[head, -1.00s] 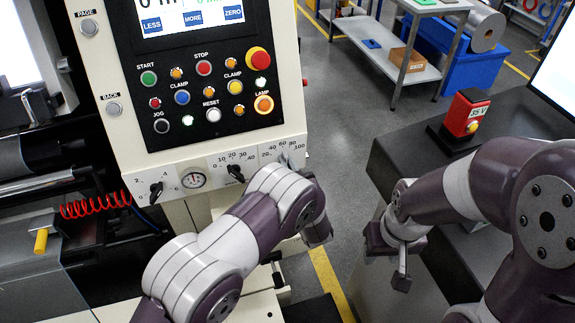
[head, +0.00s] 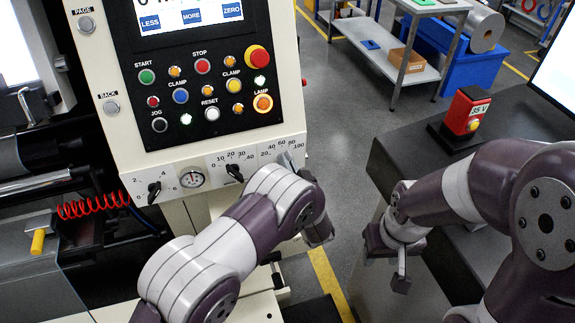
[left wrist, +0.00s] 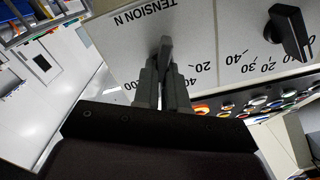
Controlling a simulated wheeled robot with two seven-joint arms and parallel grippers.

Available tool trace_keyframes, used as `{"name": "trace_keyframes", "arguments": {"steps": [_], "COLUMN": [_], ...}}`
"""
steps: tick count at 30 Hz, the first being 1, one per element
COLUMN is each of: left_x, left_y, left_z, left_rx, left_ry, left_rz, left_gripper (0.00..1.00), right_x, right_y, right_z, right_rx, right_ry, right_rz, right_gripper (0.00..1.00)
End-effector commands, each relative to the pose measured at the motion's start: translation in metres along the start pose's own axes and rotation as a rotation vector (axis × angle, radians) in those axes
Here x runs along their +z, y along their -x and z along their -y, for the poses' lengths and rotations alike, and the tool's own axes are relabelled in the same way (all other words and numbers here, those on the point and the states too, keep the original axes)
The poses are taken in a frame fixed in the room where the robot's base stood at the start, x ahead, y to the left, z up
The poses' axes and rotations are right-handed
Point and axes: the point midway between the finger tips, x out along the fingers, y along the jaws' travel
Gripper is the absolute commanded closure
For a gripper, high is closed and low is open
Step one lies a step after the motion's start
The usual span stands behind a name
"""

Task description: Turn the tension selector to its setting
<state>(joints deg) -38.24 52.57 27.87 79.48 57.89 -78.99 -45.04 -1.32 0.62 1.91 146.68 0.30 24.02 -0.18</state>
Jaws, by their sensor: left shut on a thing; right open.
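The tension selector is a dark knob (left wrist: 166,47) below the label "TENSION N" in the left wrist view. Its scale, reading upside down there, includes 20, 40 and 100. My left gripper (left wrist: 164,78) is shut on the knob. The fingers hide much of it, and I cannot tell which mark it points to. In the head view the selector's scale plate (head: 270,152) is at the lower right of the control panel, and my left wrist covers the area below it. My right gripper (head: 386,262) is open and empty, apart from the panel, at the right.
A neighbouring black knob (left wrist: 288,32) with its own scale is close beside the selector. A further knob (head: 154,191) and a round gauge (head: 192,177) sit to the left. Buttons and a red emergency stop (head: 257,57) are above. A dark bench (head: 405,158) stands at right.

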Motion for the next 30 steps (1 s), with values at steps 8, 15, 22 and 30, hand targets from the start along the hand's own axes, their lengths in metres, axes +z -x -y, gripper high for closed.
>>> {"name": "trace_keyframes", "arguments": {"steps": [8,15,22,30], "left_x": [-0.0014,-0.0016,-0.0011,0.0003], "left_y": [-0.0003,-0.0003,-0.0003,0.0082], "left_z": [-0.0002,-0.0001,-0.0001,-0.0011], "left_rx": [0.000,0.000,0.000,0.001], "left_ry": [-0.032,-0.032,-0.032,-0.032], "left_rz": [-0.002,-0.002,-0.002,-0.001], "left_gripper": [1.00,1.00,0.63,0.63], "right_x": [0.0001,0.0000,0.0001,0.0004], "right_y": [-0.0003,-0.0002,-0.0003,-0.0032], "right_z": [0.0000,0.0000,0.0000,0.0000], "right_rx": [0.000,0.000,0.000,0.000], "right_ry": [0.000,0.000,0.000,0.000], "right_rz": [0.000,0.000,0.000,0.000], "right_gripper": [0.57,0.57,0.57,0.57]}}
